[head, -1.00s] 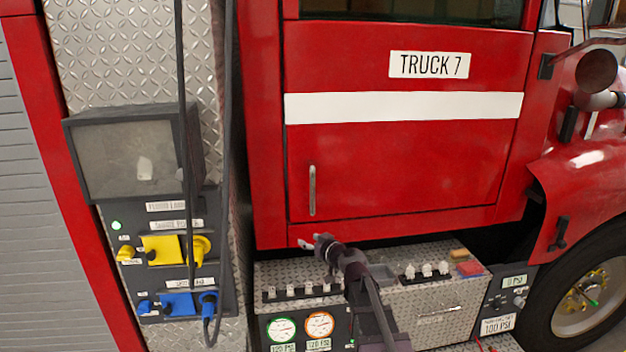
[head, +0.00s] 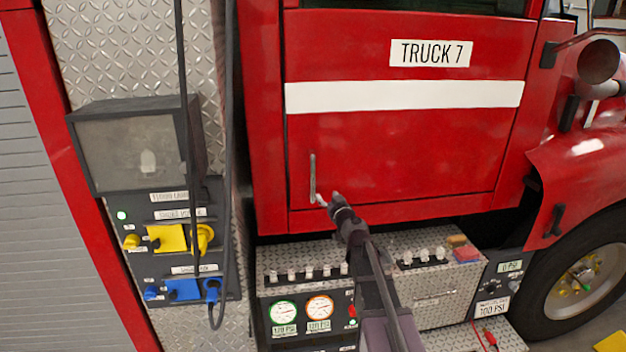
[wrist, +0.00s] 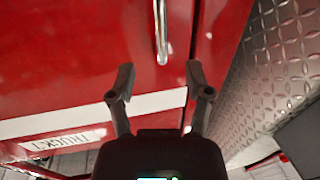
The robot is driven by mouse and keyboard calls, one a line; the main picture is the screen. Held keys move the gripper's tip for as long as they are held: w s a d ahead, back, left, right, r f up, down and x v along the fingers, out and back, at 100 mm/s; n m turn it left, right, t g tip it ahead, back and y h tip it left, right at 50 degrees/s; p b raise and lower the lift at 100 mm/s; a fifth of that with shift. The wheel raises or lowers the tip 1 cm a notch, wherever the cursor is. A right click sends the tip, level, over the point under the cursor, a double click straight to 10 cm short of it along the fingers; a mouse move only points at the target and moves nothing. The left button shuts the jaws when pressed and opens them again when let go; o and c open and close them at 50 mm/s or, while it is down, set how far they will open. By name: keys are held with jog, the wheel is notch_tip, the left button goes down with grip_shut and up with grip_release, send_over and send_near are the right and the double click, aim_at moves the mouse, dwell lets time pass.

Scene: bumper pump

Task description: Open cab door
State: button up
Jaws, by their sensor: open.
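The red cab door (head: 420,150) with a white stripe and a TRUCK 7 sign looks shut in the head view. Its upright silver handle (head: 312,178) is near the door's lower left edge. My gripper (head: 328,200) is just right of the handle's lower end in that view. In the wrist view the handle (wrist: 161,32) stands at the top centre, ahead of and between the fingers of my gripper (wrist: 160,80). The gripper is open with nothing between its fingertips. The door seam shows by the right finger.
A diamond-plate step box (head: 440,305) with gauges and small knobs sits below the door. A panel with yellow and blue plugs (head: 180,240) and hanging cables is at left. The front wheel (head: 570,285) is at right.

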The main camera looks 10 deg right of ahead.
aim_at(314, 180)
jog(key=w+a, duration=0.1)
jog(key=w, duration=0.8)
jog(key=w+a, duration=0.1)
jog(key=w, duration=0.3)
jog(key=shift+w+a, duration=0.15)
jog(key=shift+a, duration=0.15)
grip_shut()
